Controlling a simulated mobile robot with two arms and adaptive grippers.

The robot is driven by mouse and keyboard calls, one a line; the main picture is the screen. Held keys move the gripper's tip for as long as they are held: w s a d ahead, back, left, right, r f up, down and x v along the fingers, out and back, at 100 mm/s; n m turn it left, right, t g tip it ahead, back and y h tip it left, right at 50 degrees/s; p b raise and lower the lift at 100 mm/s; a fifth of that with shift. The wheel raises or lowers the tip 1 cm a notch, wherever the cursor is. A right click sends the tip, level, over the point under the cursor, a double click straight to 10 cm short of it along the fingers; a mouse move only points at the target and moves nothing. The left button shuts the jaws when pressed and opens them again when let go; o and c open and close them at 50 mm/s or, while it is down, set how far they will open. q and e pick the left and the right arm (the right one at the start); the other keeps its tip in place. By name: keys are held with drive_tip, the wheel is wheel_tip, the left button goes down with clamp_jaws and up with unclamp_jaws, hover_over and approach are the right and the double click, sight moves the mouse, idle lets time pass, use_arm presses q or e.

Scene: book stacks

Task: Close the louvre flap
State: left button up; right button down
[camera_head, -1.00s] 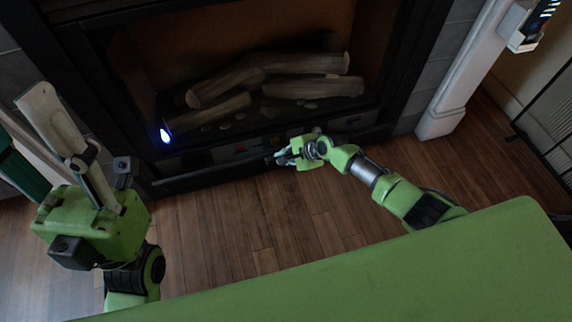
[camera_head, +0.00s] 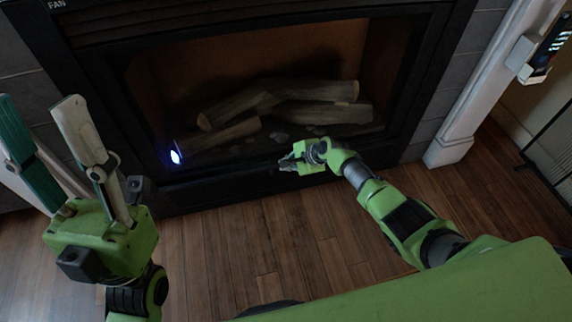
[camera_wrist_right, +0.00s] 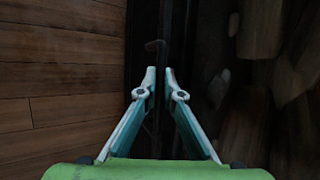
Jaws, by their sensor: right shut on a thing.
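The louvre flap (camera_head: 225,188) is the dark strip along the bottom of the fireplace in the head view. It looks raised upright, or nearly so; its dark edges make the exact angle hard to tell. My right gripper (camera_head: 285,164) is at the flap's upper edge, right of its middle. In the right wrist view my right gripper (camera_wrist_right: 159,85) has its fingertips close together, shut on a thin dark edge that I take as the flap's. My left gripper (camera_head: 43,100) is raised at the left, empty, with its fingers spread apart, away from the flap.
The dark fireplace opening holds several logs (camera_head: 285,95) and a small bluish-white light (camera_head: 176,157). A white post (camera_head: 455,140) stands at the right. The wooden floor (camera_head: 290,240) before the fireplace is clear.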

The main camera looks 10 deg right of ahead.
drive_tip(key=c, duration=2.2)
unclamp_jaws()
drive_tip(key=shift+o, duration=0.2)
drive_tip(key=v, duration=1.2)
